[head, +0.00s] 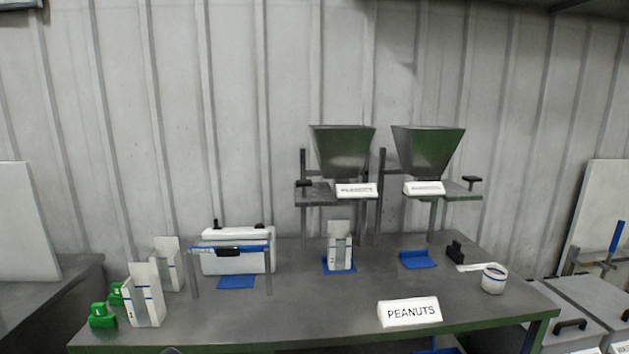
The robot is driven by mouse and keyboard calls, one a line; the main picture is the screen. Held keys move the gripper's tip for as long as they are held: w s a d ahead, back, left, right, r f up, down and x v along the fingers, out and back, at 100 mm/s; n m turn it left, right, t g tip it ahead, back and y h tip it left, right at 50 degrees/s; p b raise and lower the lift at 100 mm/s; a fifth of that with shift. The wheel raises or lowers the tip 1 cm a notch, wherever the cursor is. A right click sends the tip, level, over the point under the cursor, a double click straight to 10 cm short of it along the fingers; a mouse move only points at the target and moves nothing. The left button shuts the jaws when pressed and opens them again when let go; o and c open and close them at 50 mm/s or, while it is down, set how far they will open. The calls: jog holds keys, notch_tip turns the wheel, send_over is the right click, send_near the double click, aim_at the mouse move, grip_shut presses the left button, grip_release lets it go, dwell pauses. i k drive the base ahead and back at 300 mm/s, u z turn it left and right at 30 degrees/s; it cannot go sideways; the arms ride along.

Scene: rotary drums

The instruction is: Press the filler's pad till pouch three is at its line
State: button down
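Two fillers with green hoppers stand at the back of the bench, a left one (343,150) and a right one (428,150). The left filler has a black pad (304,184) on its left side; the right filler has a black pad (472,180) on its right. A white pouch (339,246) stands upright on a blue base (328,266) under the left hopper. Its fill level is too small to tell. Two more white pouches with blue lines, a front one (144,296) and a rear one (168,265), stand at the left. No pouch number is readable. My gripper is not in view.
A white sealer-like box (235,258) with a blue bar stands left of the fillers. A PEANUTS sign (409,312) stands at the front. A white cup (493,279) is at the right, and an empty blue base (417,260) sits below the right hopper. The bench's front middle (300,310) is clear.

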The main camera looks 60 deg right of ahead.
aim_at(308, 183)
jog(key=z, duration=0.9)
jog(key=i, duration=0.85)
jog(key=z, duration=0.9)
